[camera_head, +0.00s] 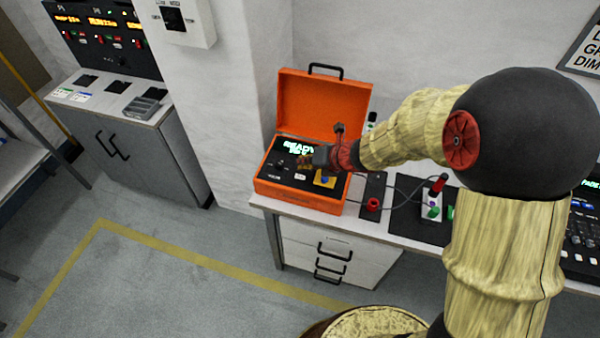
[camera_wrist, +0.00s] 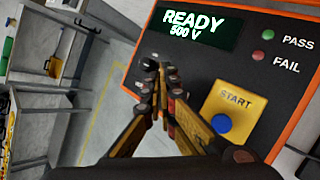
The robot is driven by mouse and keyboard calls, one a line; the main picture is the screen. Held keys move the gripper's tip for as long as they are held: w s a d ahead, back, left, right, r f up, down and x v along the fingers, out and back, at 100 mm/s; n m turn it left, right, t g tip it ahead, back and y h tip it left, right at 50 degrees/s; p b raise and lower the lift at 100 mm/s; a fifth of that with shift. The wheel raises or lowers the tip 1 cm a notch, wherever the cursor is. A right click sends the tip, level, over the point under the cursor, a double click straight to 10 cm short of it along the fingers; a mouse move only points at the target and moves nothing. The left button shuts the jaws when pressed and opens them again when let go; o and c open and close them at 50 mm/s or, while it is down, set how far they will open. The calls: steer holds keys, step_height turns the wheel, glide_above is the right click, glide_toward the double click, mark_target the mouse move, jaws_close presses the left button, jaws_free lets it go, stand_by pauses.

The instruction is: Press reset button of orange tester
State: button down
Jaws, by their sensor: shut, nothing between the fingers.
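The orange tester (camera_head: 300,196) is a case with its lid up, at the left end of the bench in the head view. In the wrist view its dark panel (camera_wrist: 215,75) has a display (camera_wrist: 199,31) reading "READY 500 V". A yellow plate marked START with a blue button (camera_wrist: 221,123) sits at the lower right. A green PASS lamp (camera_wrist: 267,34) and a red FAIL lamp (camera_wrist: 258,55) are at the right. My gripper (camera_wrist: 160,66) is shut and empty, in front of the panel, left of the START plate. I cannot make out a reset label; the gripper hides part of the panel.
The white bench (camera_head: 410,240) holds dark mats, a red-handled device (camera_head: 437,190) and cables right of the tester. A pillar (camera_head: 220,110) stands left of it. A grey cabinet (camera_head: 135,150) is further left. The floor in front is clear, with yellow tape lines.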

steer(key=shift+r+p, duration=1.15)
steer(key=shift+r, duration=0.35)
steer(key=shift+f, duration=0.15)
